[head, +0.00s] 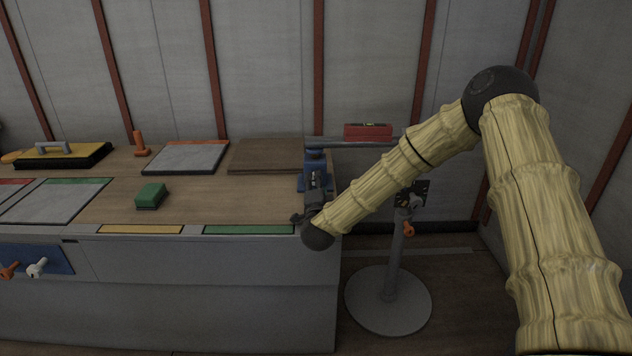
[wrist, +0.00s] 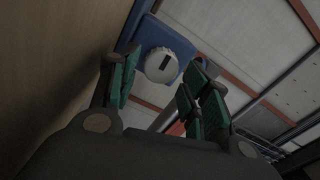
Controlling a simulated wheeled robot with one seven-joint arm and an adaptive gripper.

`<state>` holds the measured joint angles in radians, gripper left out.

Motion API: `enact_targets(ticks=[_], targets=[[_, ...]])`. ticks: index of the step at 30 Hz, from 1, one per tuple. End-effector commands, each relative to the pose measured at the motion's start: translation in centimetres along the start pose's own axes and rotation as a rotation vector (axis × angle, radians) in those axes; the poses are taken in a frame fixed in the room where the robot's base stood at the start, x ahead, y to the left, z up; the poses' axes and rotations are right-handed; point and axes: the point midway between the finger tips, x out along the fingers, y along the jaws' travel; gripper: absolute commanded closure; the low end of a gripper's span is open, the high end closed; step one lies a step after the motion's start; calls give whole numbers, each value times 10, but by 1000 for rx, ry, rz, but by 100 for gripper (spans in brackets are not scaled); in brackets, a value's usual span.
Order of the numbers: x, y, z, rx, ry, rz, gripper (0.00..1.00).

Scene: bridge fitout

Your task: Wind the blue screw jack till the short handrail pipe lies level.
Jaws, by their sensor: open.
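The blue screw jack (head: 315,154) stands at the right end of the bench, partly hidden behind my gripper. In the wrist view its blue body (wrist: 148,35) carries a pale round knob (wrist: 160,66) with a dark slot. My gripper (head: 316,183) is at the jack. In the wrist view my gripper (wrist: 160,78) is open, with a green-padded finger on each side of the knob; I cannot tell whether they touch it. The grey handrail pipe (head: 345,144) runs right from above the jack. A red level (head: 368,131) rests on it; its bubble is too small to read.
A pole stand (head: 388,310) with an orange handle (head: 408,231) is right of the bench, partly behind my arm. On the bench are a green block (head: 151,195), a brown board (head: 265,156), a grey panel (head: 187,157) and a yellow-topped float (head: 62,155). Bare wood lies around the block.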

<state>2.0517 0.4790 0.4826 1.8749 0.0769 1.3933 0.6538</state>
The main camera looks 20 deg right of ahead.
Motion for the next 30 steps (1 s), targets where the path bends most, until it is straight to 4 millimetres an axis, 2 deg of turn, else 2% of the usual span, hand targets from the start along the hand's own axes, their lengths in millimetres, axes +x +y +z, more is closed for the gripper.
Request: enact_targets(ticks=[6,13,19,30], targets=[[-41,1,1,0,-3,2,52],[-71,1,0,0,-2,2,52],[-80,1,0,0,-1,1,52],[-81,1,0,0,0,1,52]])
